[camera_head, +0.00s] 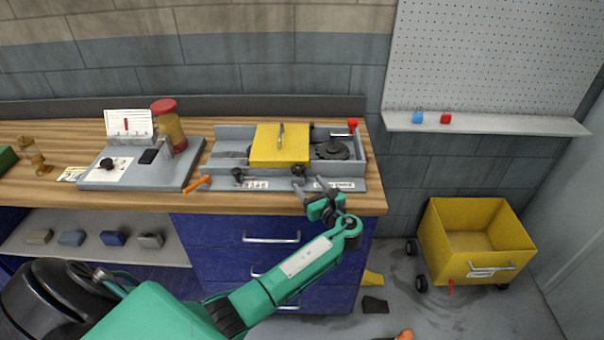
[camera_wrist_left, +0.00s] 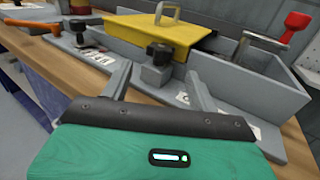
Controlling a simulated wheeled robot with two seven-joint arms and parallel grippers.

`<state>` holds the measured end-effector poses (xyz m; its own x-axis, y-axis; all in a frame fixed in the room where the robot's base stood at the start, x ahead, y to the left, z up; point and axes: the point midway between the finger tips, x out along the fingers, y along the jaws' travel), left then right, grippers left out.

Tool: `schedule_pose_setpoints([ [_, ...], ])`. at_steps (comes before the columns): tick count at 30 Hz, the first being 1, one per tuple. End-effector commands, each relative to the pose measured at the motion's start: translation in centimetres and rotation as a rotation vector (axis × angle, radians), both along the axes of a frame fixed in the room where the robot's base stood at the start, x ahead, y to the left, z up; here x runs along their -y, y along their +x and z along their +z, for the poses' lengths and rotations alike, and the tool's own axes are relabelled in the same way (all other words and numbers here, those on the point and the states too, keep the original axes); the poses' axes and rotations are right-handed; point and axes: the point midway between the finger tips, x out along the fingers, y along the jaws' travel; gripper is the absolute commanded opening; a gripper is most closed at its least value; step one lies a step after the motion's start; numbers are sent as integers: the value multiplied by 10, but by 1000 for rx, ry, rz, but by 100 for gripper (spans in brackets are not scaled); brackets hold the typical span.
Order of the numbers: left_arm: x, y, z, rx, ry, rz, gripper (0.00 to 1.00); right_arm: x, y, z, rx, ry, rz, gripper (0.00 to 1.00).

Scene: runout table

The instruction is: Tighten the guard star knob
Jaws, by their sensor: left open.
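The yellow guard (camera_head: 280,146) with a metal handle sits over the grey fixture. A black star knob (camera_head: 298,170) stands at the guard's front right corner. In the left wrist view this knob (camera_wrist_left: 159,53) is upright on a grey block, ahead of and between the fingers. A second black knob (camera_head: 238,173) stands further left on the fixture's front; it also shows in the left wrist view (camera_wrist_left: 78,25). My left gripper (camera_head: 317,190) is open and empty, just in front of the star knob and apart from it. My right gripper is out of view.
A red knob (camera_head: 352,125) tops the fixture's right back corner. An orange-handled tool (camera_head: 196,183) lies left of the fixture. A grey device (camera_head: 140,170) and a red-lidded jar (camera_head: 168,125) stand further left. A yellow cart (camera_head: 480,235) is on the floor at right.

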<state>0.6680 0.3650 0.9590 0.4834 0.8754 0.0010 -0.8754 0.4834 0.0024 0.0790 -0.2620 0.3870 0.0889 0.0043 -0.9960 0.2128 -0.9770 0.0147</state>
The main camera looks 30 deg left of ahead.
Motion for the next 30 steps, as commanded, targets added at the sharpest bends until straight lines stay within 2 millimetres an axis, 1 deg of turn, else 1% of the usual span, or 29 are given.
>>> schedule_pose_setpoints([
  [1, -9, 5, 3, 0, 1, 2, 60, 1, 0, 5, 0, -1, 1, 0],
  [3, -21, 11, 2, -1, 2, 1, 60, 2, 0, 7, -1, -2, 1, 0],
  [9, -41, 23, 1, 0, 0, 0, 60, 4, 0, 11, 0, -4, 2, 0],
  [14, -47, 26, 0, 1, -2, -1, 60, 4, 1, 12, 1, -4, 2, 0],
  [21, -47, 27, 0, 1, -2, -1, 60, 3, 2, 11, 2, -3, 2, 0],
  [23, -47, 27, 0, 1, -2, -1, 49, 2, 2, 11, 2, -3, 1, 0],
  [27, -47, 27, 0, 1, -2, -1, 21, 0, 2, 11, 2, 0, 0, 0],
  [28, -47, 27, 0, 1, -2, -1, 16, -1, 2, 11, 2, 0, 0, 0],
  [30, -47, 27, 0, 1, -2, -1, 16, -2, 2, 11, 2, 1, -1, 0],
])
